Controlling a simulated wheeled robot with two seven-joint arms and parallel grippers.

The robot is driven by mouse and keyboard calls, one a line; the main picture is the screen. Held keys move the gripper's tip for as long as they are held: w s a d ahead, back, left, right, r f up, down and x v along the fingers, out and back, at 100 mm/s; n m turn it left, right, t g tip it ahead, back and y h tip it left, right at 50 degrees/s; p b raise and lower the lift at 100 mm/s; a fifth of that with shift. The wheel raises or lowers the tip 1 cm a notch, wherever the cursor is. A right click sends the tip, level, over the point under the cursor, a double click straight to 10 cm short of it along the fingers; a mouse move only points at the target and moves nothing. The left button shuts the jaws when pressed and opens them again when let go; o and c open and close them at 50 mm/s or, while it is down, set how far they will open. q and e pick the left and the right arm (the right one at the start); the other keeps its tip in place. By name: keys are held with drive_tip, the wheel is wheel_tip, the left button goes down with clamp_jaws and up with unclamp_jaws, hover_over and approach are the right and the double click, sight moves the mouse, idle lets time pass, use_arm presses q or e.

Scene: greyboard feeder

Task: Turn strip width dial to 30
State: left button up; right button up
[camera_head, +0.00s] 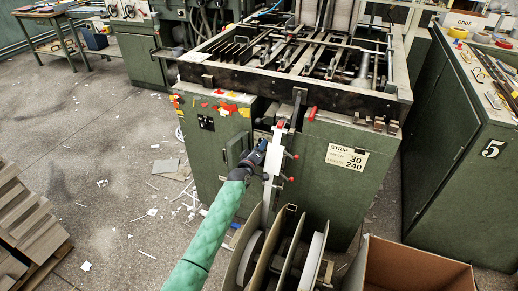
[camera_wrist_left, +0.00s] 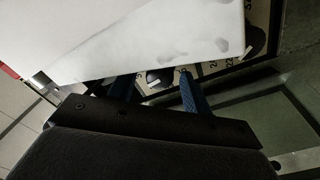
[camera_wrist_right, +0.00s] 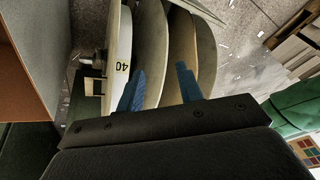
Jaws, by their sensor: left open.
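The strip width dial looks like the black knob (camera_wrist_left: 160,79) on a pale panel with printed numbers in the left wrist view. A white sheet or strip (camera_wrist_left: 150,35) covers much of the panel, and the knob's full scale is hidden. My left gripper (camera_wrist_left: 156,76) is open, with its blue fingertips either side of the knob; I cannot tell whether they touch it. In the head view the left gripper (camera_head: 262,148) is at the green machine's front. A sign there (camera_head: 347,157) reads STRIP 30 and 240. My right gripper (camera_wrist_right: 160,82) is open and empty, facing upright discs.
A second black knob (camera_wrist_left: 255,40) sits further right on the panel. Large discs (camera_head: 287,254) stand upright in front of the machine, beside an open cardboard box (camera_head: 413,268). Scraps litter the floor at left.

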use_arm(q)
drive_tip(key=v, duration=0.7)
drive_tip(key=shift+s+b, duration=0.3)
drive_tip(key=shift+b, duration=0.05)
drive_tip(key=shift+a, duration=0.1)
